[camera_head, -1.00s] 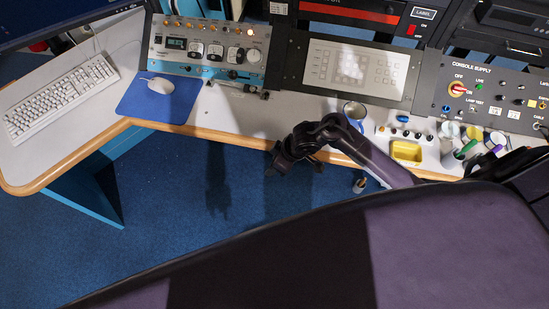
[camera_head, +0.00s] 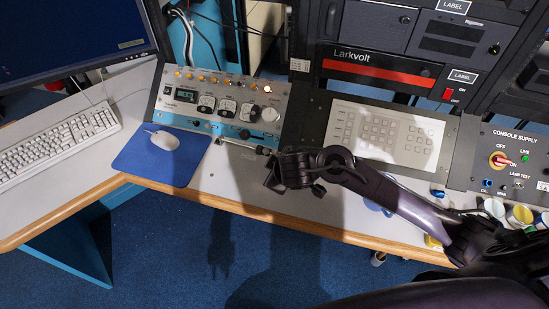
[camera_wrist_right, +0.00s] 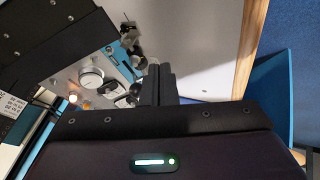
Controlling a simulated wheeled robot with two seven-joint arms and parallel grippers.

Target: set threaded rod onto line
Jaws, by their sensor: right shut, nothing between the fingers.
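My right gripper (camera_head: 272,178) is over the desk front, below and right of the blue-and-grey meter panel. In the right wrist view its two dark fingers (camera_wrist_right: 158,84) are together with nothing between them. A small silver fitting with dark ends (camera_head: 246,147) lies along the panel's lower edge, just up and left of the gripper. A dark fitting with a knob also shows in the right wrist view (camera_wrist_right: 131,38), apart from the fingertips. I cannot tell for sure whether this is the threaded rod, and no line can be made out. My left gripper is not in view.
The meter panel (camera_head: 222,101) stands at the back with knobs and dials. A grey keypad panel (camera_head: 385,135) is right of it. A mouse (camera_head: 164,140) on a blue mat (camera_head: 150,165) and a keyboard (camera_head: 55,146) lie left. The desk front between mat and gripper is clear.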

